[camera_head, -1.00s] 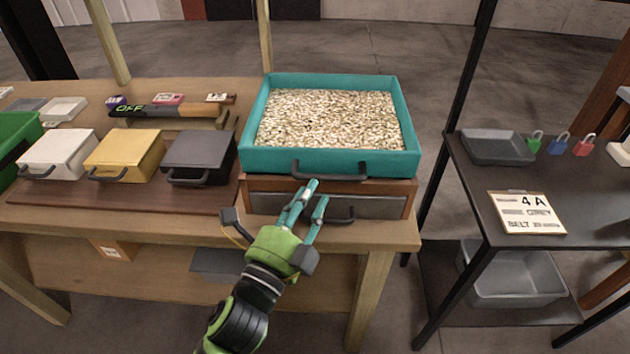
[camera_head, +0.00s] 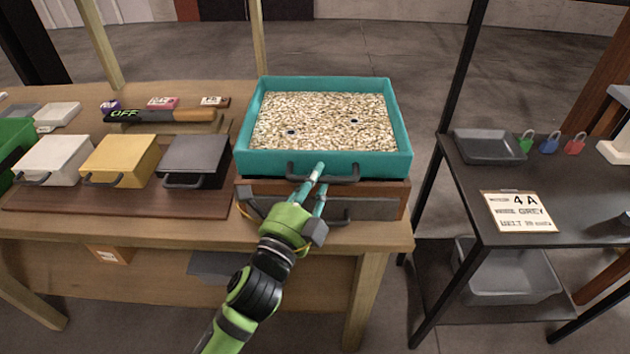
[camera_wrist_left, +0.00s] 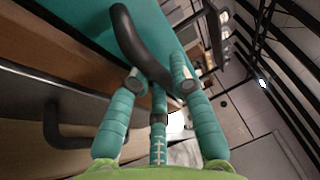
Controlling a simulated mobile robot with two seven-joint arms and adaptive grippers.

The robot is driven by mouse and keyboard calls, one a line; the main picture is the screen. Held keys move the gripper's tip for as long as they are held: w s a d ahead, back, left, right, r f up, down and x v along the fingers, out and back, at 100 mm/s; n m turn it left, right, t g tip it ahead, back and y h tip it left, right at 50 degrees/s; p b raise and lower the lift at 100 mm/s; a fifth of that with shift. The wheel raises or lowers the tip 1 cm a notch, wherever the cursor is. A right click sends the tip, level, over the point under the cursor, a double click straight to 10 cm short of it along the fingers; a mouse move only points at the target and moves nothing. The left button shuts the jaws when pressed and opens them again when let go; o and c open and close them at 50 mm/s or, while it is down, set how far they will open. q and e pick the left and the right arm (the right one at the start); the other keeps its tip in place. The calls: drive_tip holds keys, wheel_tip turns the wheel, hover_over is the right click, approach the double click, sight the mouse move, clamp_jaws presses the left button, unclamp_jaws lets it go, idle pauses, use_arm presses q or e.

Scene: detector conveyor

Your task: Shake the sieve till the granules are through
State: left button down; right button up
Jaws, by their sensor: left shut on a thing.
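The teal sieve (camera_head: 398,165) sits on top of a wooden box with a grey drawer front (camera_head: 372,207) on the bench. Pale granules (camera_head: 320,115) cover its inside, with a few small dark spots among them. A dark handle (camera_head: 345,180) is on the sieve's front wall. My left gripper (camera_head: 320,175) reaches up from the front and is shut on this handle. In the left wrist view the handle (camera_wrist_left: 130,35) runs between the teal fingers. The drawer's own handle (camera_wrist_left: 55,125) shows below, apart from the fingers. My right gripper is not in view.
White, yellow and black lidded boxes (camera_head: 120,160) stand left on a brown board. A bar marked OFF (camera_head: 160,115) lies behind them. At right, a dark table (camera_head: 590,200) holds a grey tray, three padlocks and a card marked 4 A.

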use_arm(q)
drive_tip(key=shift+w, duration=1.45)
drive_tip(key=c, duration=1.4)
unclamp_jaws()
drive_tip(key=shift+s, duration=0.1)
drive_tip(key=v, duration=1.2)
